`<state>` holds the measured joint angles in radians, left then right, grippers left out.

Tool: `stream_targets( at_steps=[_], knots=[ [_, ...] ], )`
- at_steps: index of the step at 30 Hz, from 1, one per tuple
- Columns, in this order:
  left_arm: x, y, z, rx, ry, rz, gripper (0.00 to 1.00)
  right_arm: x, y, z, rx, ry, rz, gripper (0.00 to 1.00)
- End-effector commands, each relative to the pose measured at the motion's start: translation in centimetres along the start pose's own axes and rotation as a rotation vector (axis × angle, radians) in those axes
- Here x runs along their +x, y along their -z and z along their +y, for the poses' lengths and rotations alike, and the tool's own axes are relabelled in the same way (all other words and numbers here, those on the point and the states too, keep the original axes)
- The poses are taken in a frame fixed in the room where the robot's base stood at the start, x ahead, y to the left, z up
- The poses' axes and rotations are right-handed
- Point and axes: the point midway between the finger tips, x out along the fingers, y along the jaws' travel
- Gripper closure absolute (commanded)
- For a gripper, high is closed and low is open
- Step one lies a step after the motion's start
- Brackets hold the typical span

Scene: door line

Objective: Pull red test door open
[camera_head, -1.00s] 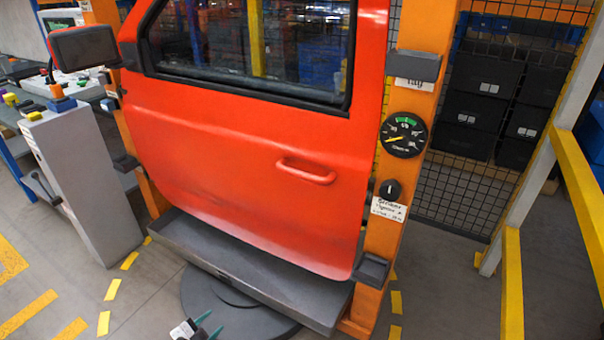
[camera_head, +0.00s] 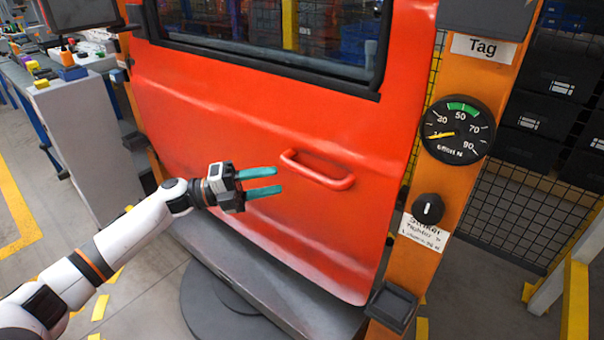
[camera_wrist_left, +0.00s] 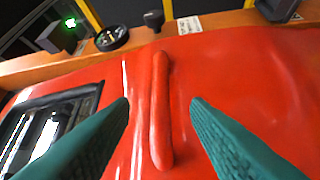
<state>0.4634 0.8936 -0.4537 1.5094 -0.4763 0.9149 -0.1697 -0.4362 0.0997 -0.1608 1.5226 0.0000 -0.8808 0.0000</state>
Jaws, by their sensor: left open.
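The red test door (camera_head: 230,110) hangs in an orange frame, with a dark-edged window above, and looks shut against the frame. Its red bar handle (camera_head: 318,170) sits on the right part of the panel. My left gripper (camera_head: 277,181) is open and empty, with teal fingers pointing right, just left of the handle in the head view. In the left wrist view the handle (camera_wrist_left: 160,110) stands between the two spread fingers (camera_wrist_left: 158,108), further out than the tips; contact is not visible. My right gripper is not in view.
On the orange post are a round gauge (camera_head: 458,130), a black knob (camera_head: 428,208) and a "Tag" label (camera_head: 482,48). A grey ledge (camera_head: 270,285) runs under the door. A grey cabinet (camera_head: 85,135) stands left. Yellow rails (camera_head: 577,300) stand at right.

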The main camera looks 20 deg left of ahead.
Motion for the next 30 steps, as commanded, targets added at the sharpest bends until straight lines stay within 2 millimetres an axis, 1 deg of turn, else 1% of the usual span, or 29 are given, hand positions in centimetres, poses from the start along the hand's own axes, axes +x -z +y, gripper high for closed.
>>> stream_targets(
  at_steps=[1,3,6,10,15,23,24,26,30],
  knots=[
    [1.2,0.0,0.3,0.001,-0.005,-0.002,0.57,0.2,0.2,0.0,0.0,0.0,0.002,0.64],
    [2.6,0.0,0.2,0.0,-0.004,-0.001,0.57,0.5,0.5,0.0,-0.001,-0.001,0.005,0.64],
    [4.4,0.0,0.2,0.0,-0.003,-0.001,0.57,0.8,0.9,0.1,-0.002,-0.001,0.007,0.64],
    [6.2,0.0,0.1,-0.001,-0.003,0.001,0.57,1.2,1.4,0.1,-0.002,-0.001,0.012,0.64],
    [7.2,0.0,0.0,-0.002,-0.001,0.002,0.57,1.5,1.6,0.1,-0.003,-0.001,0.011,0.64],
    [7.4,0.0,0.0,-0.002,0.0,0.003,0.57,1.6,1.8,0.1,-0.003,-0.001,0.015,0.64],
    [7.4,0.0,0.0,-0.002,0.0,0.003,0.58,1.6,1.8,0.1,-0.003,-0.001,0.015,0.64],
    [7.4,0.1,0.0,-0.002,-0.001,0.003,0.68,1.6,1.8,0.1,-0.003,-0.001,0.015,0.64],
    [7.3,0.0,0.0,-0.002,0.0,0.002,0.91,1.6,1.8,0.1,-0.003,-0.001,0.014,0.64]
  ],
)
